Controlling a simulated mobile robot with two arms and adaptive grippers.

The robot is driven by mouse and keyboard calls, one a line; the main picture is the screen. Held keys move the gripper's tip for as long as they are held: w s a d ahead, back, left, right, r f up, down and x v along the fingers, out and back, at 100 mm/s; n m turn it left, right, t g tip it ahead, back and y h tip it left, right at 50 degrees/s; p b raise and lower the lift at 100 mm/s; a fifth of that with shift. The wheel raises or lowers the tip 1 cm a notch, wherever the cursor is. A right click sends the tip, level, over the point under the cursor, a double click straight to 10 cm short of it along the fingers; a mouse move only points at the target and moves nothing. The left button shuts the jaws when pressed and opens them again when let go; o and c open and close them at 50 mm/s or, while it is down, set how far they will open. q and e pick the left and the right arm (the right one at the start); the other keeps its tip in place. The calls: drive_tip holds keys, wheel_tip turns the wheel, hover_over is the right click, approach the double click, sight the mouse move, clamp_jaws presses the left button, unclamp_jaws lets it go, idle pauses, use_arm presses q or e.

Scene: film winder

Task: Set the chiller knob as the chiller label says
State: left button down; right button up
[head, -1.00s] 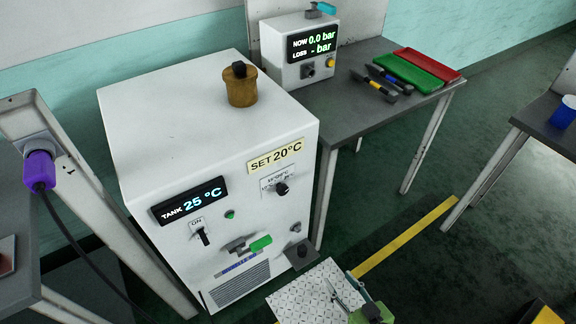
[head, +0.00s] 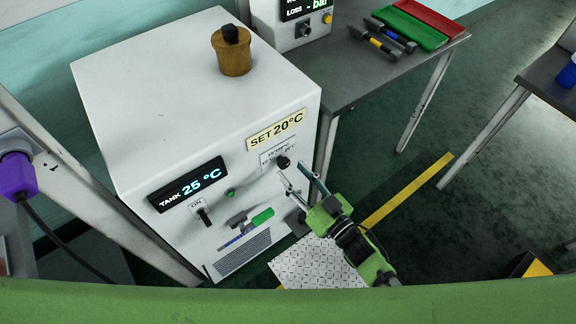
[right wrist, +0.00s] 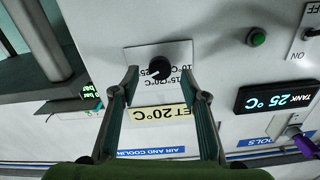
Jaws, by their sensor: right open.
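The chiller is a white cabinet (head: 190,90) at the left of the head view. Its label (head: 275,131) reads "SET 20°C". The black chiller knob (head: 283,162) sits on a small scale plate just below the label. In the right wrist view the knob (right wrist: 159,67) shows a pale mark, and the scale lettering is upside down and partly hidden; I cannot tell its exact setting. My right gripper (head: 302,175) is open in front of the knob. Its fingertips (right wrist: 159,76) are on either side of the knob, seemingly apart from it. My left gripper is out of view.
The tank display (head: 188,184) reads 25 °C. A brown black-topped cap (head: 233,55) stands on top. A grey table (head: 345,85) stands behind right.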

sight(286, 166)
drive_tip(key=shift+x, duration=1.6)
drive_tip(key=c, duration=1.1)
drive_tip(key=shift+n, duration=0.3)
drive_tip(key=n, duration=0.3)
drive_tip(key=shift+n, duration=0.3)
drive_tip(key=shift+n+b, duration=0.6)
drive_tip(key=shift+n, duration=1.6)
